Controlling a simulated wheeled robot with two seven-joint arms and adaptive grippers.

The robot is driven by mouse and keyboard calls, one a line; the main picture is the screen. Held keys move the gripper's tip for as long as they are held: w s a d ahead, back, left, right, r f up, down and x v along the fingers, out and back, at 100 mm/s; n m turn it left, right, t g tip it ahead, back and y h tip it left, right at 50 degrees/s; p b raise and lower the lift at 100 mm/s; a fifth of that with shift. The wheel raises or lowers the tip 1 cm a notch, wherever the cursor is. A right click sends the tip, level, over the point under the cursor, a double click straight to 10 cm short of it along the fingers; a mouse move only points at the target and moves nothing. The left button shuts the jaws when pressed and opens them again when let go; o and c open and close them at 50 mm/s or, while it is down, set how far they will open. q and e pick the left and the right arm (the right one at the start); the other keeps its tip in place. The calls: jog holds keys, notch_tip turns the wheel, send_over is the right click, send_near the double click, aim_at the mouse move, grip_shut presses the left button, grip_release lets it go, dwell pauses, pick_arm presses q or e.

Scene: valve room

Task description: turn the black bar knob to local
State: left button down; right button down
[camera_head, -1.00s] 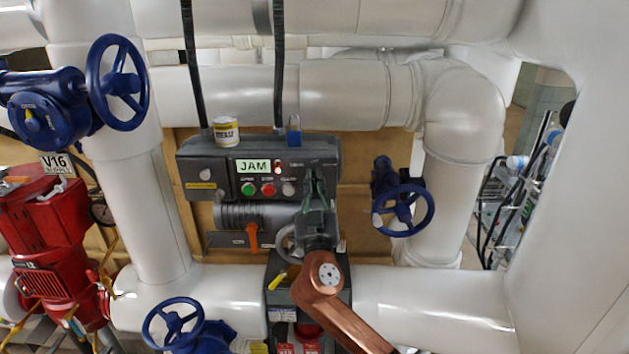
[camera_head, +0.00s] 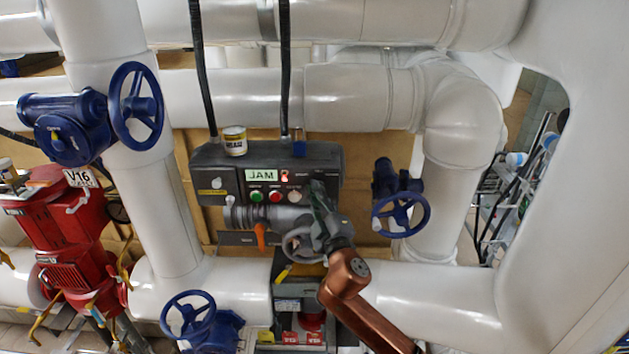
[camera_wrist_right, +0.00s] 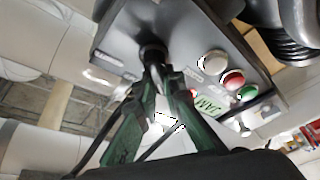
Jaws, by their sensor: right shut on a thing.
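The grey control box (camera_head: 220,160) carries a lit display reading JAM (camera_head: 262,175), with a small red lamp beside it. Below are a green button (camera_head: 256,196), a red button (camera_head: 275,196) and a pale button (camera_head: 294,197). My right gripper (camera_head: 317,188) is at the right end of the box front and covers the black bar knob in the head view. In the right wrist view the black knob (camera_wrist_right: 151,50) shows between the fingertips of my gripper (camera_wrist_right: 157,75), which is shut on it. The knob's markings cannot be read. My left gripper is not in view.
Blue handwheels stand at right (camera_head: 401,213), upper left (camera_head: 137,105) and lower left (camera_head: 188,315). An orange lever (camera_head: 261,236) hangs below. White pipes surround the box.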

jog(key=shift+w+d+f+n+p, duration=0.15)
jog(key=shift+f+n+p, duration=0.2)
jog(key=shift+n+p, duration=0.3)
jog(key=c, duration=2)
grip_release()
jog(key=shift+r, duration=0.1)
jog(key=shift+c, duration=0.2)
jog(key=v, duration=1.2)
jog(key=shift+r, duration=0.3)
